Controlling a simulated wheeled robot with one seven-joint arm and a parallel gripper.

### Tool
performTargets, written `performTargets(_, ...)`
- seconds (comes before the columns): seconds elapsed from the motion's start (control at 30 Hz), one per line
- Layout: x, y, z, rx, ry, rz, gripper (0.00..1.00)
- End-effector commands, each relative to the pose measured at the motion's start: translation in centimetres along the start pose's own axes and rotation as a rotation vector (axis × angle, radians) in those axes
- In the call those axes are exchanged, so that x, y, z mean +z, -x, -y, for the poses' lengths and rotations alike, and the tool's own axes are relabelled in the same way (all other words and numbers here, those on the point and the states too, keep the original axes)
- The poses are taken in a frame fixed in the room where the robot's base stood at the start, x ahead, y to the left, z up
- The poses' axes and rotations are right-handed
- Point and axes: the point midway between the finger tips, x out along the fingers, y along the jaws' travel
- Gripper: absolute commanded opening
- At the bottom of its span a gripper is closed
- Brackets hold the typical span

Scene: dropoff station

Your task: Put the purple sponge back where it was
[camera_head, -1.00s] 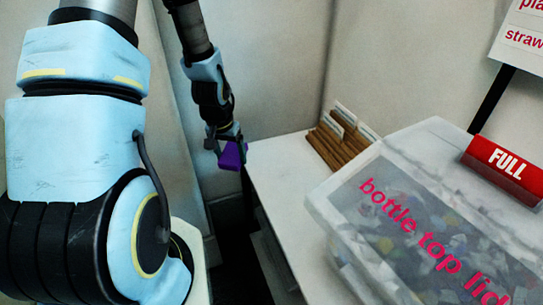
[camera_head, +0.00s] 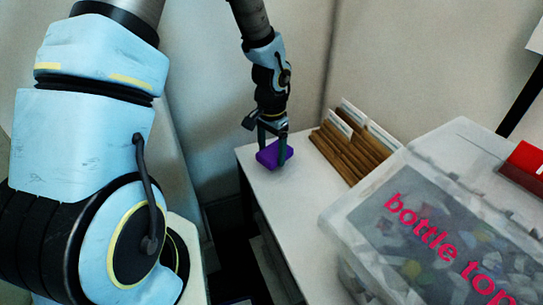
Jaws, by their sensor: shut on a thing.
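The purple sponge (camera_head: 268,156) is between the fingers of my gripper (camera_head: 273,150), which is shut on it. It is over the left back part of the white table (camera_head: 281,196), near the table's left edge. The gripper points downward, and its fingers cover part of the sponge. I cannot tell whether the sponge touches the table top or hangs just above it.
A wooden file holder (camera_head: 350,150) with upright cards stands to the right of the gripper. A clear lidded bin of bottle tops (camera_head: 345,222) with a red sign (camera_head: 524,172) fills the right side. The table is bare in front of the sponge.

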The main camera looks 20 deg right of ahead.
Motion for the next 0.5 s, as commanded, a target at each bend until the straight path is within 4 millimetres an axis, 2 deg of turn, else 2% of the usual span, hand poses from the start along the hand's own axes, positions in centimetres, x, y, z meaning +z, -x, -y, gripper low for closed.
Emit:
performTargets(0.17, 0.0, -2.1, 0.0, 0.001, 0.0, 0.002, 0.35)
performTargets(0.5, 0.0, -2.5, 0.0, 0.0, 0.002, 0.0, 0.35)
